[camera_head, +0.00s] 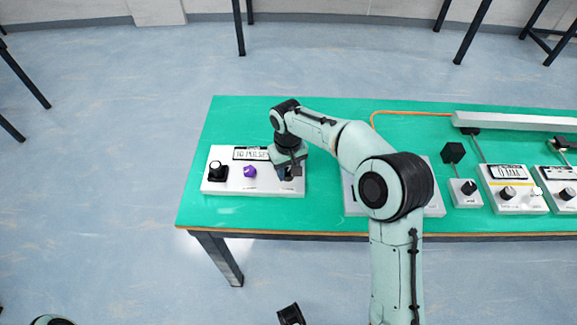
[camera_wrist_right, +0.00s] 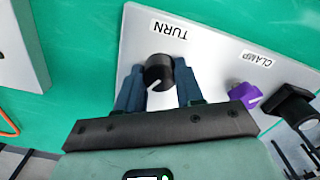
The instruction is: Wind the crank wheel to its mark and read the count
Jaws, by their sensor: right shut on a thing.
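A white panel box (camera_head: 223,188) stands at the left end of the green table, with a display (camera_head: 251,154) that seems to read "10 PULSES". In the right wrist view, a black round knob (camera_wrist_right: 158,72) with a white pointer line sits under the label "TURN" (camera_wrist_right: 168,29). My right gripper (camera_wrist_right: 160,86) is shut on this knob, one blue finger on each side. In the head view my right gripper (camera_head: 287,174) hides the knob. A purple knob (camera_head: 249,171) labelled "CLAMP" is beside it. A dark part at the bottom edge may be my left gripper (camera_head: 290,314); its jaws are unclear.
A black knob (camera_head: 217,170) stands at the box's left end. More white boxes with knobs (camera_head: 508,193) and a long pale bar (camera_head: 515,122) are on the right of the table (camera_head: 330,215). My right arm covers part of the middle box.

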